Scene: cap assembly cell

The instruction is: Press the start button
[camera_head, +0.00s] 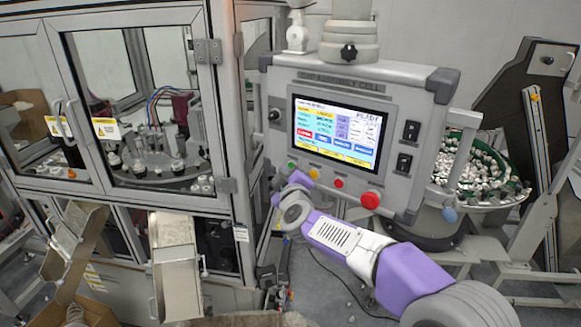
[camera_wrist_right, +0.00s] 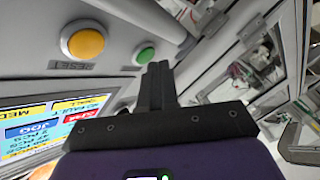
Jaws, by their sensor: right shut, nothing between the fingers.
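The control panel (camera_head: 262,150) of the cap assembly cell faces me, with a row of buttons below its lit screen (camera_head: 337,133). A green button (camera_head: 291,165), apparently the start button, is at the left end of the row; its label is not readable. In the right wrist view the green button (camera_wrist_right: 145,55) shows just beside my right gripper's fingertips (camera_wrist_right: 158,66). The fingers are shut and empty; I cannot tell whether they touch the button. In the head view my right gripper (camera_head: 297,181) is at the panel's lower left. My left gripper is not in view.
A yellow button (camera_head: 314,174), labelled RESET in the wrist view (camera_wrist_right: 85,42), sits next to the green one. A small red button (camera_head: 339,183) and a large red knob (camera_head: 370,200) are further right. The glazed machine cabinet (camera_head: 215,110) stands left of the panel.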

